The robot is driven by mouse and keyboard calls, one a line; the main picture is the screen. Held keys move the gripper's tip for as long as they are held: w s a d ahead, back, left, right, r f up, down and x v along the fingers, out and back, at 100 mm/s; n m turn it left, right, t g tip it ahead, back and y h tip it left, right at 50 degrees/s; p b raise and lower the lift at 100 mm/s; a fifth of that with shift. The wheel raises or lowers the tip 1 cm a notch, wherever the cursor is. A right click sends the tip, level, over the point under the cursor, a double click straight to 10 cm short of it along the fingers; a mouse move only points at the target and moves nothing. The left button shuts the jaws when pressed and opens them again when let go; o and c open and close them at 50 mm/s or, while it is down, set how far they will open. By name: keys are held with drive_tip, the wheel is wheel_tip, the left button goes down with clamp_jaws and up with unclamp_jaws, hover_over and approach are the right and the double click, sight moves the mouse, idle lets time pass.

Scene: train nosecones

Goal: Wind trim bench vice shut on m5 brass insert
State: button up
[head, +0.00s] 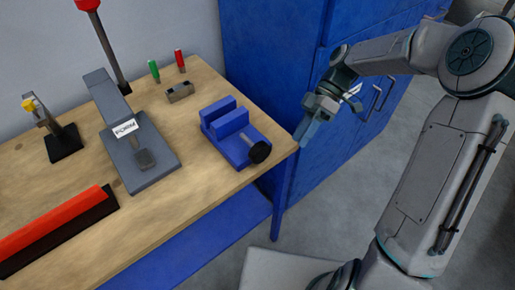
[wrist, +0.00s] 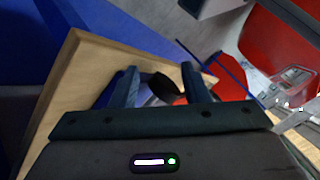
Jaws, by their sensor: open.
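The blue trim bench vice (head: 238,149) sits near the right front corner of the bench. Its two upright jaws stand close together with a narrow gap, and a black round handle (head: 259,151) is at its front right end. I cannot make out the M5 brass insert; the gap is too small to see into. My gripper (head: 303,132) is beside the bench's right corner, to the right of the handle and apart from it. In the wrist view my gripper (wrist: 162,78) is open, with a dark round knob, seemingly the handle (wrist: 165,87), showing between the fingers.
The wooden bench (head: 195,178) also carries a grey press (head: 145,168), a red and black bar (head: 55,230), a yellow-topped clamp (head: 62,142), a small grey block (head: 180,92) and green and red tools (head: 153,70). A blue cabinet (head: 265,50) stands behind my gripper.

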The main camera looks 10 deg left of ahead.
drive_tip(key=s+d+r+m+t+h, duration=0.4)
drive_tip(key=s+d+m+t, duration=0.15)
drive_tip(key=m, duration=0.45)
wheel_tip(320, 180, up, 8)
drive_tip(key=m+t+h+p, duration=0.1)
drive_tip(key=m+t, duration=0.2)
drive_tip(key=m, duration=1.5)
hover_over(255, 149)
wheel_tip(255, 149, down, 13)
drive_tip(key=shift+f, duration=0.1)
clamp_jaws()
